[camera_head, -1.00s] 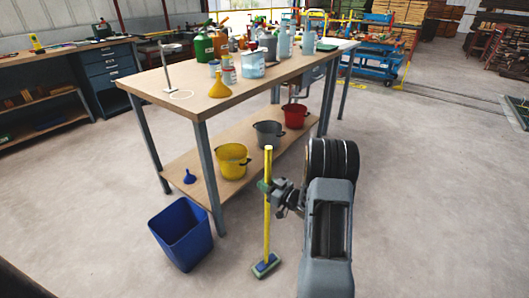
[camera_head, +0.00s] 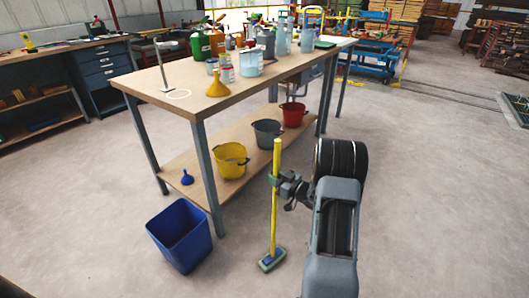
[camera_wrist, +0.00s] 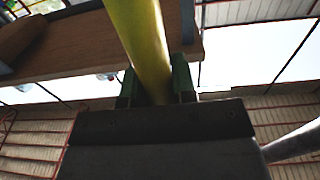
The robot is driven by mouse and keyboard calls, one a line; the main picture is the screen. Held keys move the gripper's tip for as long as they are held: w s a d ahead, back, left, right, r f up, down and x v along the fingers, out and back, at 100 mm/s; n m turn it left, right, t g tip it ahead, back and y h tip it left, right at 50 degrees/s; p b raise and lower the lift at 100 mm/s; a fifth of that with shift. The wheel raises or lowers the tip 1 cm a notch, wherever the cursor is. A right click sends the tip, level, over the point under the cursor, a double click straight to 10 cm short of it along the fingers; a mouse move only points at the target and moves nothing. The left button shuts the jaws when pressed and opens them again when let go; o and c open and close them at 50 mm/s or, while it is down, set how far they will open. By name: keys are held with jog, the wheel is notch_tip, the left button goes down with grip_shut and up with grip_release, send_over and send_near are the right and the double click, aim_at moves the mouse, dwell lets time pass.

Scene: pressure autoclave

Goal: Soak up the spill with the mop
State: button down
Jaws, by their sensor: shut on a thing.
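The mop has a yellow handle (camera_head: 275,215) and a green and blue head (camera_head: 271,260). It stands nearly upright in front of the workbench, its head at or just above the floor; I cannot tell whether it touches. My gripper (camera_head: 274,181) is shut on the upper part of the handle. In the wrist view the yellow handle (camera_wrist: 143,45) runs between the green fingers of my gripper (camera_wrist: 155,88). I see no clear spill on the floor or bench.
A wooden workbench (camera_head: 185,82) carries bottles, cans and a yellow funnel (camera_head: 217,86). Its lower shelf (camera_head: 205,188) holds yellow, grey and red pots. A blue bin (camera_head: 180,236) stands on the floor left of the mop. The floor to the right is clear.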

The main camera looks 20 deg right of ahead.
aim_at(277, 158)
jog(key=shift+w+d, duration=0.45)
jog(key=shift+d, duration=0.3)
notch_tip(277, 158, up, 2)
jog(key=shift+a+p, duration=0.1)
jog(key=shift+p, duration=0.3)
jog(key=shift+r+p, duration=2.35)
jog(key=shift+r, duration=0.75)
